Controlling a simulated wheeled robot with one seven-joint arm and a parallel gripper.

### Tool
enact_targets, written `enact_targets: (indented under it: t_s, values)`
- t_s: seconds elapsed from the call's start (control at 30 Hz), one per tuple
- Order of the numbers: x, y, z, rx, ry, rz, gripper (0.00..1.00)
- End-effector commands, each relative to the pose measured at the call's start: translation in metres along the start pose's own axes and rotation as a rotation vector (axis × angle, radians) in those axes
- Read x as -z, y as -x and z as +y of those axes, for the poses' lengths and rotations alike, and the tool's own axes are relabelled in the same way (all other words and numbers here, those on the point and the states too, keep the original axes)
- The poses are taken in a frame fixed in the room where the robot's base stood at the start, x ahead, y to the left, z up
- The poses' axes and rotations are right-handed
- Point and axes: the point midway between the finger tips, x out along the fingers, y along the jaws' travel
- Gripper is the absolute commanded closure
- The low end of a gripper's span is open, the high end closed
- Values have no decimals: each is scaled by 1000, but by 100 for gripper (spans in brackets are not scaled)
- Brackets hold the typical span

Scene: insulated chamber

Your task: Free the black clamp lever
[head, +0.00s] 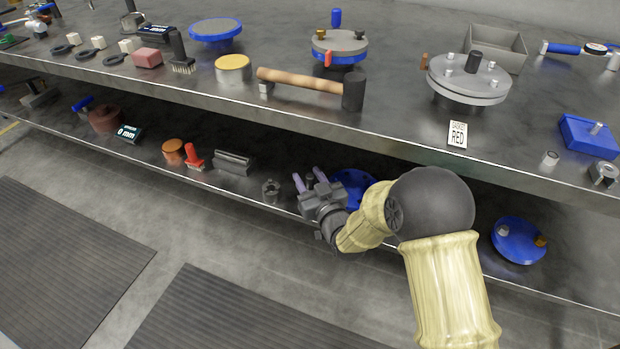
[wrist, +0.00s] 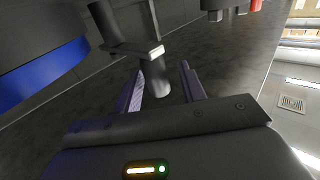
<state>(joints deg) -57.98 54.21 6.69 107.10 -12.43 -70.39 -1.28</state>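My gripper (head: 309,179) is at the front of the lower shelf, its two purple-grey fingers apart. In the wrist view the gripper (wrist: 160,82) is open. A dark clamp-like part with a black lever (wrist: 155,76) shows there, its rounded end between or just beyond the fingertips; I cannot tell whether they touch it. A pale-edged bar (wrist: 138,49) crosses above that end. A blue-rimmed disc (wrist: 45,78) fills the left of the wrist view. In the head view a blue disc (head: 352,184) sits behind my gripper, partly hidden; the lever itself is not clear there.
A small grey fitting (head: 271,190) stands left of my gripper on the lower shelf. A grey block (head: 233,162) and red tool (head: 194,158) are further left. A blue flange (head: 519,240) lies to the right. The upper shelf edge (head: 400,155) overhangs the lower shelf.

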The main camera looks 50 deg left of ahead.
Motion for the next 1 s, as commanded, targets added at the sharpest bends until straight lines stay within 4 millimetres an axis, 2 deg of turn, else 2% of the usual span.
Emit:
enact_targets:
  t_s: [0.27,0.43,0.57,1.0]
  values:
    - [0,2,2,-4,0,0,59]
    - [1,16,2,-4,0,-2,59]
    - [2,37,2,-5,0,-2,59]
    - [1,120,1,-4,-2,-4,59]
